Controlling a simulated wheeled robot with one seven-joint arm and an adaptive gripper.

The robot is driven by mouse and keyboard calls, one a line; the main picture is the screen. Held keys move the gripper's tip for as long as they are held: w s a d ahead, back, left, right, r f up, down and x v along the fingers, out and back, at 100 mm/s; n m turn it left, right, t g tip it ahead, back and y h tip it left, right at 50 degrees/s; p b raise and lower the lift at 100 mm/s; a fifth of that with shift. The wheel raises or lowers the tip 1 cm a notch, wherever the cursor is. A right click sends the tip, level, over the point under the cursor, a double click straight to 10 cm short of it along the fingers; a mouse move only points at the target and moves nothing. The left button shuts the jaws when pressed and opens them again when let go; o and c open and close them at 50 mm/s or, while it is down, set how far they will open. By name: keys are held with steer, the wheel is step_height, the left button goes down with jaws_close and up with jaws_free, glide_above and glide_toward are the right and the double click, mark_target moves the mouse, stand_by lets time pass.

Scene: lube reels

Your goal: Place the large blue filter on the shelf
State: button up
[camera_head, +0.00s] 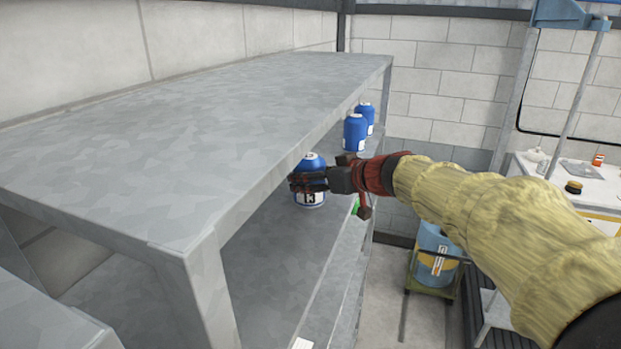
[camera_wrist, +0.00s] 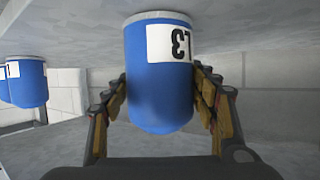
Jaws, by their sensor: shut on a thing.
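The large blue filter (camera_head: 312,168) has a white label reading 13 and is at the shelf unit's middle level, under the top board. My gripper (camera_head: 310,183) is around it from the right, with a finger in front of it. In the wrist view the blue filter (camera_wrist: 158,80) stands between the two fingers of my gripper (camera_wrist: 165,100), which are shut on it; the picture there is upside down. The filter's base is close to the shelf board (camera_head: 275,245); I cannot tell for sure whether it touches. Part of the filter is hidden by my fingers.
Two more blue filters (camera_head: 355,132) stand farther back on the same shelf; they also show at the wrist view's left (camera_wrist: 24,82). The grey top board (camera_head: 200,120) is just above my gripper. A blue drum (camera_head: 437,245) on a cart and a white bench (camera_head: 590,190) are right.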

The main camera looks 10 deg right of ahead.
stand_by(0.3)
steer(key=o, duration=1.5)
steer(key=shift+f, duration=0.1)
